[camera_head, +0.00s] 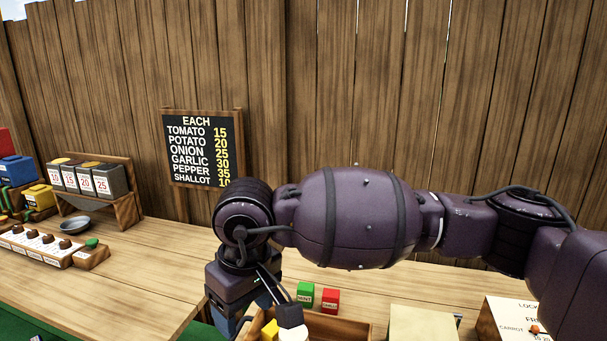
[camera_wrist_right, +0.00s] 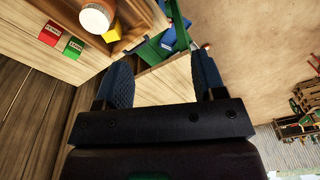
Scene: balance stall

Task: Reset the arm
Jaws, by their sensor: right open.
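My right arm reaches in from the right in the head view and bends down at the wrist, its gripper low and mostly cut off by the bottom edge. In the right wrist view the two blue-padded fingers of my right gripper (camera_wrist_right: 163,78) stand wide apart with nothing held between them. The wooden counter (camera_head: 150,270) lies below and behind the wrist. My left gripper is not in view.
A green block (camera_head: 305,292) and a red block (camera_head: 330,299) stand close to the right of the wrist. A price board (camera_head: 202,150) leans at the fence. Weights (camera_head: 85,180) and a grey dish (camera_head: 75,223) are at left. A white sign (camera_head: 500,318) is at right.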

